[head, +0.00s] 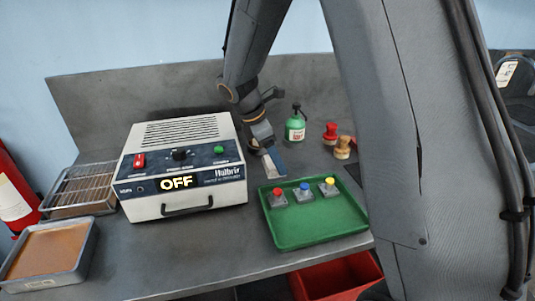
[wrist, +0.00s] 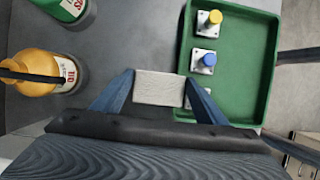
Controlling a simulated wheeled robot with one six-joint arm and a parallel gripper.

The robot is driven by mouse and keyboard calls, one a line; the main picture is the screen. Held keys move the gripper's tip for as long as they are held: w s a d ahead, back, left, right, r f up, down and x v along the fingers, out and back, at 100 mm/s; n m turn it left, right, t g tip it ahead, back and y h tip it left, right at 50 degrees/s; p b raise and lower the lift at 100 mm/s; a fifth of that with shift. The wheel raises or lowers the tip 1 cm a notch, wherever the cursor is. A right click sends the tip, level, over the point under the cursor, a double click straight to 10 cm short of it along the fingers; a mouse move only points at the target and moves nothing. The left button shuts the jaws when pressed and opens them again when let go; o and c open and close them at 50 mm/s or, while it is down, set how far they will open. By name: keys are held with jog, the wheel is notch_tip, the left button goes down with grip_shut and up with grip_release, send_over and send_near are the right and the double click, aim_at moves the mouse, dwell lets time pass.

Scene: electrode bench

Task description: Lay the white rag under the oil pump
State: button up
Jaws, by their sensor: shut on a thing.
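The white rag (wrist: 159,88) is a small folded pad, gripped between the two fingertips of my gripper (wrist: 158,90) in the wrist view. In the head view my gripper (head: 273,164) is low over the bench, between the white box and the green tray. I cannot tell whether the rag touches the bench. A yellow can (wrist: 38,72) with a black spout and a label that seems to read OIL, likely the oil pump, stands left of the rag in the wrist view, apart from it. My arm seems to hide this can in the head view.
A green bottle (head: 295,124) with a black top stands at the back, also in the wrist view (wrist: 66,8). The green tray (head: 345,222) holds three button blocks. The white box (head: 185,150) reads OFF. Red and tan stamps (head: 342,148) stand right. Grey bench (head: 220,235) is clear in front.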

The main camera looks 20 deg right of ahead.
jog(key=w+f, duration=0.1)
jog(key=w, duration=0.1)
jog(key=w+f+p, duration=0.1)
jog(key=w+f, duration=0.1)
jog(key=w, duration=0.1)
jog(key=shift+w, duration=0.35)
jog(key=w+f, duration=0.1)
jog(key=w+f+p, duration=0.1)
jog(key=shift+w, duration=0.3)
jog(key=shift+f, duration=0.1)
jog(key=shift+f, duration=0.1)
jog(key=o, duration=1.1)
